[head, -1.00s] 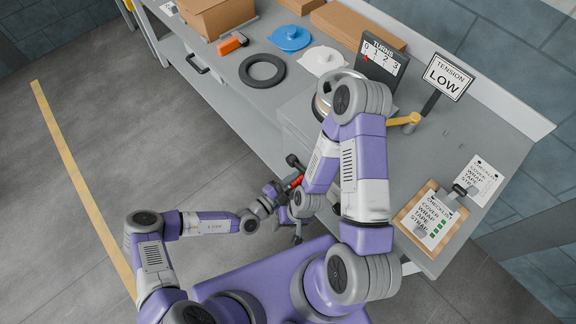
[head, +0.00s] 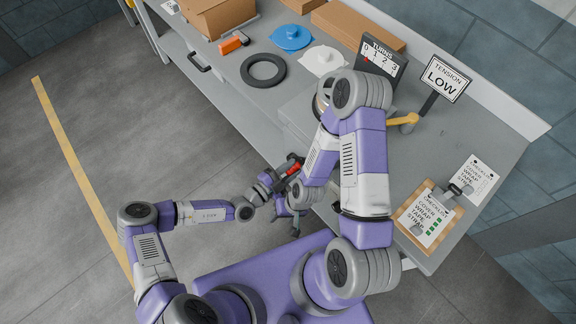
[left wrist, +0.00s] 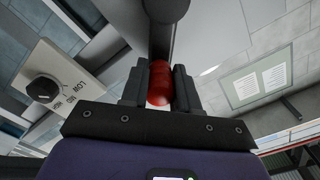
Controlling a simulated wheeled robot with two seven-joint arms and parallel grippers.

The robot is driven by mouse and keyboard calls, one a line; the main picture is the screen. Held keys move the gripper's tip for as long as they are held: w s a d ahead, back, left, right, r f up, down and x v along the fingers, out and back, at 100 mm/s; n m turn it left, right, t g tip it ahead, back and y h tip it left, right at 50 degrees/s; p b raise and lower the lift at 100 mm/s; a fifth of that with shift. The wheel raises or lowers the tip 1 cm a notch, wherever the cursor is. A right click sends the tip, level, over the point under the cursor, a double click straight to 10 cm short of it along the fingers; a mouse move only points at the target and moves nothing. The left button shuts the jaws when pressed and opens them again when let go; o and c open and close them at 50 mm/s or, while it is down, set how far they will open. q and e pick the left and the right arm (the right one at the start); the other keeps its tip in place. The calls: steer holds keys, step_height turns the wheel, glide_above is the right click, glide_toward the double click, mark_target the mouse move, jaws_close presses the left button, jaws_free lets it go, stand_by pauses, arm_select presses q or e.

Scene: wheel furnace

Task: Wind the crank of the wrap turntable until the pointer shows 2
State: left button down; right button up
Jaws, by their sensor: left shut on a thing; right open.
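The red crank handle (head: 294,168) shows at the front side of the bench, below the wrap turntable (head: 322,98), which is mostly hidden behind my right arm. My left gripper (head: 281,181) is shut on this handle; the left wrist view shows the red grip (left wrist: 160,82) between its two fingers. The turns board (head: 381,58) reads 0 to 3, and its small red pointer (head: 366,60) sits near 0. My right gripper (head: 292,222) is open, low beside the bench front and just below the left one, partly hidden by its own arm.
The bench (head: 455,135) carries a black ring (head: 263,70), blue lid (head: 291,38), white lid (head: 323,60), orange tool (head: 232,43) and cardboard box (head: 218,15). A selector knob (left wrist: 43,88) shows in the left wrist view.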

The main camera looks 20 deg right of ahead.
arm_select(q)
steer(key=shift+f, duration=0.1)
steer(key=shift+w+a, duration=0.2)
steer(key=shift+w, duration=0.25)
steer(key=shift+w+a+r+b, duration=0.3)
steer(key=shift+w+r+b, duration=0.1)
steer(key=shift+w, duration=0.35)
steer(key=shift+w+a+r+b, duration=0.25)
steer(key=shift+w+r, duration=0.1)
steer(key=shift+w, duration=0.35)
